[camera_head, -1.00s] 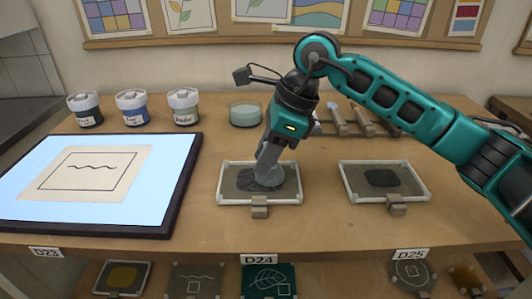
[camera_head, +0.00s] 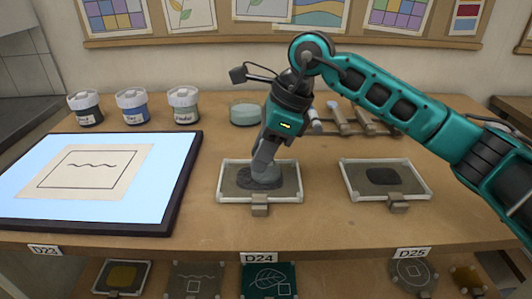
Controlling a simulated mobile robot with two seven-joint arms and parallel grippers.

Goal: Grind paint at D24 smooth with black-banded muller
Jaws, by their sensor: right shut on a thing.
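A framed grinding slab (camera_head: 228,196) sits behind the D24 label (camera_head: 258,258), with a dark patch of paint (camera_head: 246,180) on it. My right gripper (camera_head: 265,160) points down over the slab and is shut on the grey muller (camera_head: 266,176). The muller's broad foot rests on the paint, right of the patch's middle. No black band on the muller can be made out, as the gripper covers its upper part. My left gripper is not in view.
A second slab (camera_head: 413,178) with dark paint lies behind the D25 label (camera_head: 413,253). A lit panel (camera_head: 60,210) with a drawing fills the left. Labelled jars (camera_head: 132,106), a glass dish (camera_head: 244,113) and a rack (camera_head: 352,128) stand behind. Glass pieces lie on the shelf below.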

